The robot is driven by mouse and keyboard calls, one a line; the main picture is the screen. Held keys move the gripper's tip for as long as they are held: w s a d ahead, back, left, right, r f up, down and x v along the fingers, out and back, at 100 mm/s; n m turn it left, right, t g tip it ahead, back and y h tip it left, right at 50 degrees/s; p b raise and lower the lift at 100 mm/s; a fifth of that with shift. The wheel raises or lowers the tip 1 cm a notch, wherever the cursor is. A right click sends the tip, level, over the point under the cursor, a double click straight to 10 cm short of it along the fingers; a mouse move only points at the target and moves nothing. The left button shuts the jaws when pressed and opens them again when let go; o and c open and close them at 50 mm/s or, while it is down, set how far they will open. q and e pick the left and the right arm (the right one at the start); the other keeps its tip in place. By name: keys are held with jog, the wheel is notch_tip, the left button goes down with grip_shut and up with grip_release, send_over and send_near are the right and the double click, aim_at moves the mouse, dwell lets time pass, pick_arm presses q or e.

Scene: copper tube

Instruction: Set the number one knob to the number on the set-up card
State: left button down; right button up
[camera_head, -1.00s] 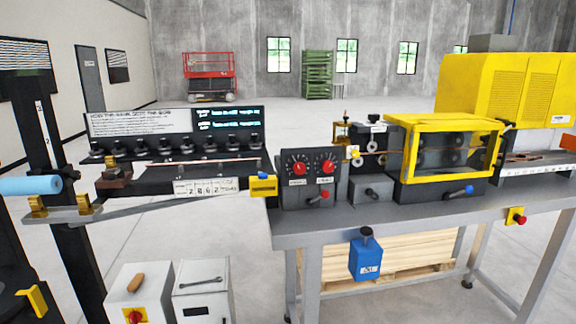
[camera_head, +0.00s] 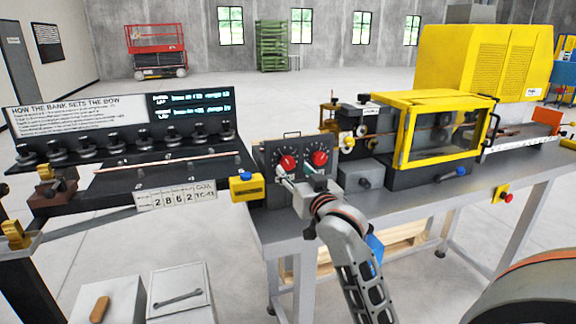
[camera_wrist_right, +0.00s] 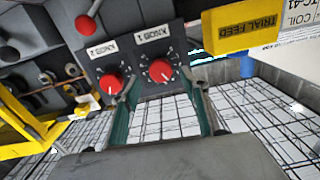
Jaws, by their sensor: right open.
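The knob panel (camera_head: 268,162) carries two red knobs with white pointers. Knob 1 (camera_head: 288,163) is on the left in the head view; knob 2 (camera_head: 319,158) is on its right. In the wrist view, turned over, knob 1 (camera_wrist_right: 160,71) is right of knob 2 (camera_wrist_right: 110,84). My right gripper (camera_head: 302,178) is in front of the panel's lower part. In the wrist view its open fingers (camera_wrist_right: 163,100) stand either side of knob 1, with the left finger between the knobs; contact is unclear. A white card (camera_head: 176,196) reads 2 8 6 2, COIL TC-41.
A yellow trial-feed box (camera_head: 246,187) is just left of the panel. A grey box with a dark knob (camera_head: 364,182) and a yellow-framed guard (camera_head: 402,140) stand to the right. A board with text (camera_head: 75,117) is behind the row of black knobs.

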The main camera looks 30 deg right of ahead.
aim_at(289, 165)
jog(key=shift+x, duration=2.05)
jog(key=c, duration=1.1)
jog(key=shift+n, duration=0.3)
jog(key=n, duration=1)
